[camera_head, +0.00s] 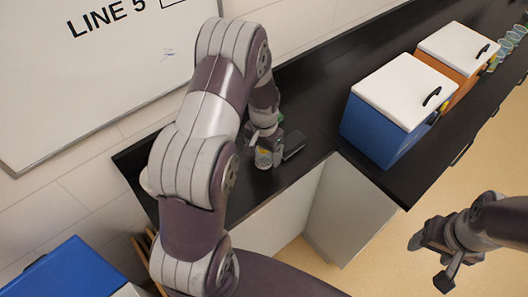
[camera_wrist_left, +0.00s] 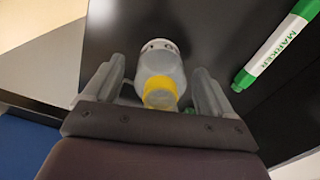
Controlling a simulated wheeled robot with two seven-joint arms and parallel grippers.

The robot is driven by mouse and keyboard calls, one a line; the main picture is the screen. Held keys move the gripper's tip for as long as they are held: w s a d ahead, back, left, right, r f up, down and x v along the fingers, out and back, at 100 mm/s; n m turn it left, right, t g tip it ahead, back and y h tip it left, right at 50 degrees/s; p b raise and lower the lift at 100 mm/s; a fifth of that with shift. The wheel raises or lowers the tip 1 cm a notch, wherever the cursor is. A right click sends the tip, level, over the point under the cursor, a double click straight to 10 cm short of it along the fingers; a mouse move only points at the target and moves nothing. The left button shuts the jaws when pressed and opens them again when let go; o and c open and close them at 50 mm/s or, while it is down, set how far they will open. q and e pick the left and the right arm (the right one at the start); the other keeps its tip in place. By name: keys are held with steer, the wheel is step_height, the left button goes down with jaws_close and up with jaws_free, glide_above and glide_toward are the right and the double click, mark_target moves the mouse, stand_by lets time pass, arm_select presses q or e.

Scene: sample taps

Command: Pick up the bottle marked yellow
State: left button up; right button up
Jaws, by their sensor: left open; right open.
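A small pale bottle with a yellow cap (camera_wrist_left: 160,90) stands on the black counter in the left wrist view. In that view it is between the two open fingers of my left gripper (camera_wrist_left: 155,92), with its cap toward the palm. I cannot tell whether either finger touches it. In the head view the left gripper (camera_head: 267,143) is low over the counter, and the bottle (camera_head: 263,158) shows only in part beside its fingers. My right gripper (camera_head: 440,258) is open and empty over the floor at the right.
A green and white marker (camera_wrist_left: 277,45) lies on the counter beside the left gripper. A blue box (camera_head: 372,137) and an orange box (camera_head: 458,62), both with white lids, stand to the right on the counter (camera_head: 310,95). A whiteboard (camera_head: 85,80) is on the wall.

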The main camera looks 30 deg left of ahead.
arm_select(q)
steer(key=c, duration=1.1)
